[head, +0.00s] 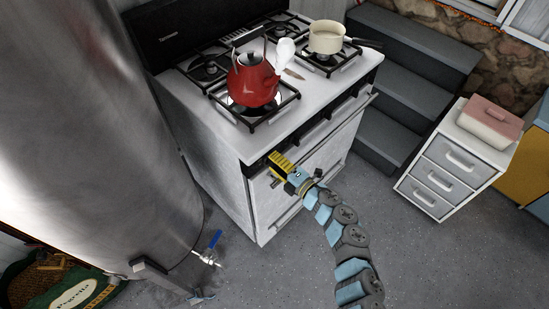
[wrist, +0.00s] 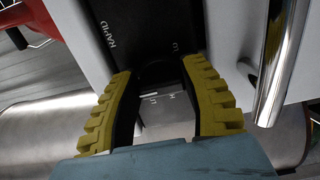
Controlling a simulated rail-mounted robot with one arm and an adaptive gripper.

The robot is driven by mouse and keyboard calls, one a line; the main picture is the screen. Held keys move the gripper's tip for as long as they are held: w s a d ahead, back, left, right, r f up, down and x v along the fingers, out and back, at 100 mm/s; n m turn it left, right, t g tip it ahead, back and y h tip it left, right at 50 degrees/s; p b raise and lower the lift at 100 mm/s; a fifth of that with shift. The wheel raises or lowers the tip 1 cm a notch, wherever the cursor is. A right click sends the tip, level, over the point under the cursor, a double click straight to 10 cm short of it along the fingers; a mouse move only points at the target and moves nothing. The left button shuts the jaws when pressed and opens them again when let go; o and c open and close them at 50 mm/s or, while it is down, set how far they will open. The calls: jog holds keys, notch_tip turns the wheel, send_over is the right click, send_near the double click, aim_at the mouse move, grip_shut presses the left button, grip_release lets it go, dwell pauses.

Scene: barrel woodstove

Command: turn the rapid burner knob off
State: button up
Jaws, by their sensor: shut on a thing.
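The stove (head: 215,145) has a dark front panel (head: 320,124) with several knobs below its white top. My gripper (head: 278,165) is at the near left end of this panel. In the wrist view, the yellow ribbed fingers of my gripper (wrist: 158,70) are closed around a dark knob (wrist: 160,73) on the black panel. The word RAPID (wrist: 110,35) is printed beside it. The fingers hide the knob's sides, and I cannot tell its angle. In the head view my gripper covers the knob.
The chrome oven handle (wrist: 284,60) runs close to the right finger. A large metal barrel (head: 125,120) stands left of the stove.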

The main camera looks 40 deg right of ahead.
dwell(0.4)
jog(key=o, duration=1.2)
jog(key=shift+s, duration=0.1)
jog(key=s, duration=1.1)
jog(key=shift+s, duration=0.4)
